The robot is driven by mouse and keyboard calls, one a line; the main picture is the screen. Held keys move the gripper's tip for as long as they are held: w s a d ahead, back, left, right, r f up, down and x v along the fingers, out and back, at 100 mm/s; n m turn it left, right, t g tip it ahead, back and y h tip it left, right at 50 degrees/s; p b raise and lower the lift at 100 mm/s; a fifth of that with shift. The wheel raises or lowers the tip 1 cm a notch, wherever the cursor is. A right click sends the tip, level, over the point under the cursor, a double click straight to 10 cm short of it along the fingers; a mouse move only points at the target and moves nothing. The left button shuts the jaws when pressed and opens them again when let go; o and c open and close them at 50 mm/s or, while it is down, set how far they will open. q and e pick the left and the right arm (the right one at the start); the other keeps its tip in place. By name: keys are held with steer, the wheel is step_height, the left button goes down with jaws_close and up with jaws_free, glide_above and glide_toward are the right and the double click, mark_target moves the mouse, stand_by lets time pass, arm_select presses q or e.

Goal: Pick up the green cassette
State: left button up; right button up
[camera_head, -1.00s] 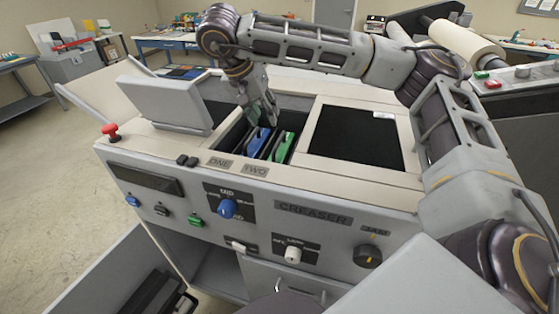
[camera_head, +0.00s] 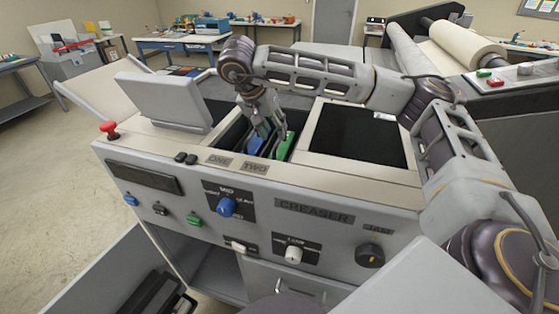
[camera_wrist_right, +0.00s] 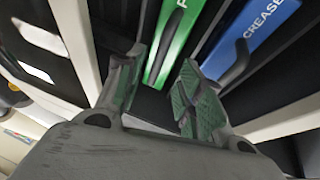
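The green cassette (camera_head: 284,147) stands in the right slot of the open bay on top of the creaser machine, above the label TWO. The blue cassette (camera_head: 257,137) stands beside it, to its left. My right gripper (camera_head: 272,139) is over the bay, its fingers partly covering both cassettes. In the right wrist view my right gripper (camera_wrist_right: 160,95) has its fingers spread apart and empty, with the green cassette (camera_wrist_right: 176,40) running between and beyond them. The blue cassette (camera_wrist_right: 258,35) lies to the right there, with a dark handle beside it. My left gripper is not in view.
The creaser's front panel (camera_head: 255,215) carries knobs and buttons, with a red stop button (camera_head: 108,129) at left. A raised grey lid (camera_head: 163,101) stands left of the bay. A dark recessed panel (camera_head: 355,135) lies right of it.

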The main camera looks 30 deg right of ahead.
mark_target(282, 151)
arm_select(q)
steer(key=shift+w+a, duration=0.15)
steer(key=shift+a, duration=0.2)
arm_select(e)
steer(key=shift+d+f, duration=0.2)
steer(key=shift+f, duration=0.2)
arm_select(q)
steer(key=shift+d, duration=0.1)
arm_select(e)
steer(key=shift+d+f, duration=0.1)
steer(key=shift+f, duration=0.1)
steer(key=p+x, duration=0.1)
steer(key=x, duration=0.2)
steer(key=shift+d+f, duration=0.2)
steer(key=shift+f, duration=0.05)
steer(key=shift+d+f, duration=0.2)
steer(key=shift+f, duration=0.25)
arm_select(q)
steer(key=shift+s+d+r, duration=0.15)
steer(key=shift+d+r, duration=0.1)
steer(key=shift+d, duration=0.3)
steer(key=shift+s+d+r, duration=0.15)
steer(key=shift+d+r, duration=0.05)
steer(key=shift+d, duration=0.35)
arm_select(e)
steer(key=shift+f, duration=0.1)
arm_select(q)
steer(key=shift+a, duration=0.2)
arm_select(e)
steer(key=shift+w, duration=0.1)
